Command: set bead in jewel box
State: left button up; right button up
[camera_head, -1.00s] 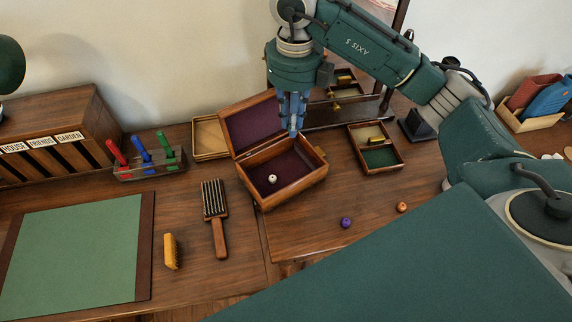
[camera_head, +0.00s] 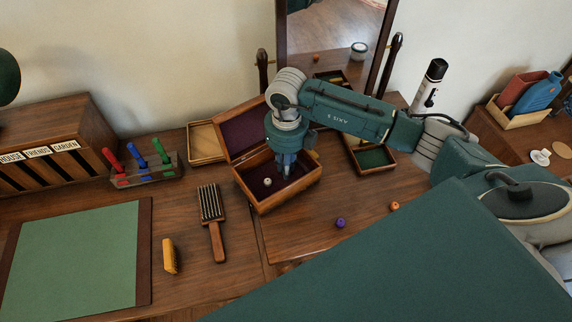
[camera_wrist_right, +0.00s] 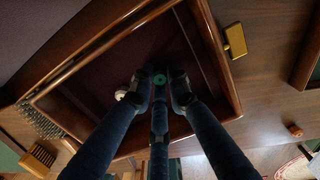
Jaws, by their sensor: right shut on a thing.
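The open wooden jewel box (camera_head: 295,197) has a dark purple lining and its lid tilted back. A white bead (camera_head: 267,182) lies inside it; it also shows in the right wrist view (camera_wrist_right: 120,95). My right gripper (camera_head: 286,174) points down into the box opening. In the right wrist view its fingers are shut on a small teal-green bead (camera_wrist_right: 160,78), over the dark lining. The fingers hide this bead in the head view. A purple bead (camera_head: 340,223) and an orange bead (camera_head: 395,206) lie on the desk, right of the box. My left gripper is out of view.
A compartment tray (camera_head: 389,163) stands close to the box's right, and a pale tray (camera_head: 203,143) to its left. A mirror (camera_head: 335,35) rises behind. A brush (camera_head: 213,215) lies at the left. The desk in front of the box is clear.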

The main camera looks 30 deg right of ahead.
jog(key=shift+f, duration=0.1)
jog(key=o, duration=0.8)
jog(key=shift+r, duration=0.55)
notch_tip(320, 180, up, 11)
jog(key=shift+r+b, duration=0.15)
jog(key=shift+b, duration=0.9)
